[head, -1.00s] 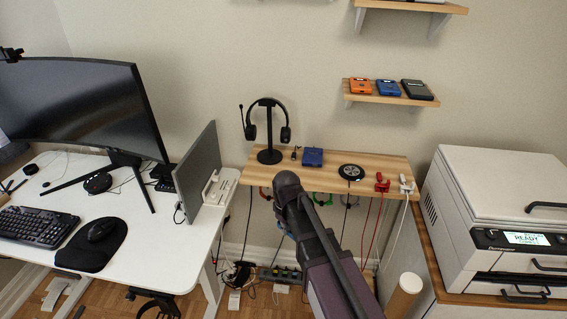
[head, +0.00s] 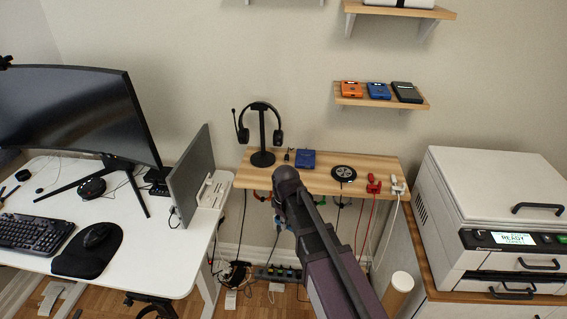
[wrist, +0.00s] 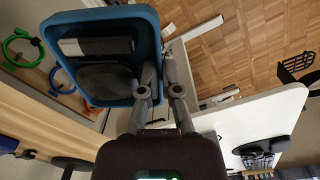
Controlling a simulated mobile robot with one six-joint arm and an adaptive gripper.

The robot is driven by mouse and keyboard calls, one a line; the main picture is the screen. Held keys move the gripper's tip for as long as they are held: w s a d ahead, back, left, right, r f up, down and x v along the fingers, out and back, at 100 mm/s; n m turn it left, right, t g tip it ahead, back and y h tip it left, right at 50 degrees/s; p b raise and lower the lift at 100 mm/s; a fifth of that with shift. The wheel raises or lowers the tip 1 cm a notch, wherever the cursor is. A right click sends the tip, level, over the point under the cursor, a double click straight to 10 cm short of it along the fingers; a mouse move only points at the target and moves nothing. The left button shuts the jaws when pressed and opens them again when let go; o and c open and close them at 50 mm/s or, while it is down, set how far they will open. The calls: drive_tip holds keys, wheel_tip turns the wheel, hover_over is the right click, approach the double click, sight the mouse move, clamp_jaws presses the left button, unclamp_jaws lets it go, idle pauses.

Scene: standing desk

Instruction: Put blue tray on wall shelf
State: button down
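In the wrist view a blue tray (wrist: 152,22) hangs beside my gripper (wrist: 162,75). One finger is inside its wall and the other outside, so my gripper looks shut on that wall. The tray holds a dark box-shaped item (wrist: 97,46) and a dark rounded item (wrist: 105,78). In the head view the tray is hidden behind my arm. A small wooden wall shelf (head: 372,103) carries an orange, a blue and a black device. A higher wall shelf (head: 405,11) shows at the top. A lower, longer wooden shelf (head: 225,180) is behind my arm.
The lower shelf holds a headphone stand (head: 262,135), a blue box (head: 305,159), a black disc (head: 343,173) and red and white clips. Cables hang below it. A white desk (head: 60,190) with a monitor (head: 70,115) stands left, a printer (head: 490,200) right.

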drive_tip(key=d+r+n+p, duration=0.1)
drive_tip(key=r+p, duration=0.1)
drive_tip(key=w+d+r+n+p, duration=0.1)
drive_tip(key=r+p, duration=0.1)
drive_tip(key=r, duration=0.1)
drive_tip(key=d+r+n+p, duration=0.2)
drive_tip(key=shift+w+r, duration=0.25)
drive_tip(key=shift+w, duration=0.15)
drive_tip(key=shift+w+d+r+n+p, duration=0.25)
drive_tip(key=shift+d+r+n+p, duration=0.4)
drive_tip(key=shift+n+p, duration=0.2)
drive_tip(key=w+a, duration=0.2)
drive_tip(key=w, duration=0.2)
drive_tip(key=w+a+f+b, duration=0.1)
drive_tip(key=w, duration=0.4)
drive_tip(key=w+a, duration=0.2)
drive_tip(key=w, duration=0.2)
drive_tip(key=shift+w+a+f, duration=0.2)
drive_tip(key=shift+w+a, duration=0.05)
drive_tip(key=shift+a, duration=0.1)
drive_tip(key=shift+w+a, duration=0.2)
drive_tip(key=shift+w, duration=0.35)
drive_tip(key=shift+w+f+b, duration=0.1)
drive_tip(key=shift+f+b, duration=0.25)
drive_tip(key=shift+b, duration=0.2)
wheel_tip(320, 180, down, 3)
drive_tip(key=b, duration=0.3)
drive_tip(key=shift+f, duration=0.1)
